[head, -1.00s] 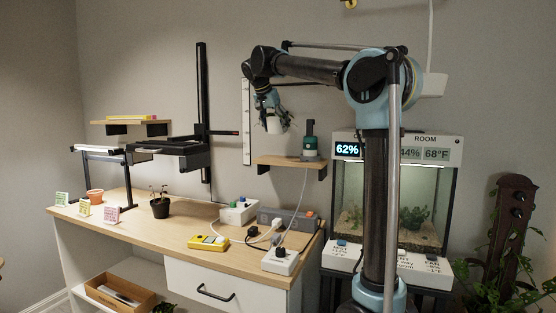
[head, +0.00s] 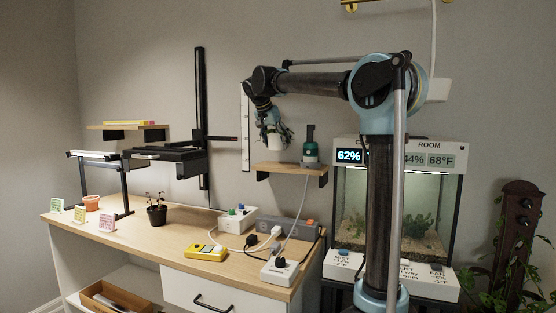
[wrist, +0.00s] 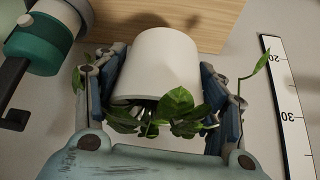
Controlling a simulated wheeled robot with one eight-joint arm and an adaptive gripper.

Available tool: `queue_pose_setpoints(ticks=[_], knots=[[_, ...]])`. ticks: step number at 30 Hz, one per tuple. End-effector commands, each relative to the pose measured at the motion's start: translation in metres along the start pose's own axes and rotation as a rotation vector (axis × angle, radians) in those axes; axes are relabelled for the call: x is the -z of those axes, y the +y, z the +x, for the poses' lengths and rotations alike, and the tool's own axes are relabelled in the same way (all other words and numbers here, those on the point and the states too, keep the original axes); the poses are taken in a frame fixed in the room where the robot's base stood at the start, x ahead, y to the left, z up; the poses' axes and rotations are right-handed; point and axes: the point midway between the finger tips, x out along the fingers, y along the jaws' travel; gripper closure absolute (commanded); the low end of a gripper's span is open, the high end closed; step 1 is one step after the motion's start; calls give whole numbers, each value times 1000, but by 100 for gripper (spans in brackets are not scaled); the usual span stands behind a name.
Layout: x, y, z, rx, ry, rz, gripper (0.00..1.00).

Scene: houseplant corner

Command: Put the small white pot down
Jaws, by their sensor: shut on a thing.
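The small white pot (head: 274,143) hangs in my gripper (head: 276,137), a little above the left end of the small wooden wall shelf (head: 285,171) in the head view. In the wrist view the gripper (wrist: 163,72) is shut on the white pot (wrist: 165,58), with a dark finger on each side. Green leaves (wrist: 176,104) show at the pot's rim. The shelf board (wrist: 212,18) lies beyond the pot's base. I cannot see any contact between pot and shelf.
A green and grey device (head: 310,150) stands on the shelf's right part; it also shows in the wrist view (wrist: 40,42). A white ruler strip (head: 245,135) is on the wall left of the shelf. Below, the desk (head: 180,235) holds power strips and a yellow meter (head: 205,252).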

Motion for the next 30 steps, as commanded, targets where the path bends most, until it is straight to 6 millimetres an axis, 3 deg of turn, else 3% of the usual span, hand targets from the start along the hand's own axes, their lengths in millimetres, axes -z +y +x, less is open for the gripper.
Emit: queue_pose_setpoints(ticks=[16, 27, 28, 30], knots=[[-29, 0, 44, 0, 0, -1, 69], [-31, 0, 48, 0, 0, 0, 69], [-31, 0, 48, 0, 0, 0, 29], [-31, 0, 48, 0, 0, 0, 14]])
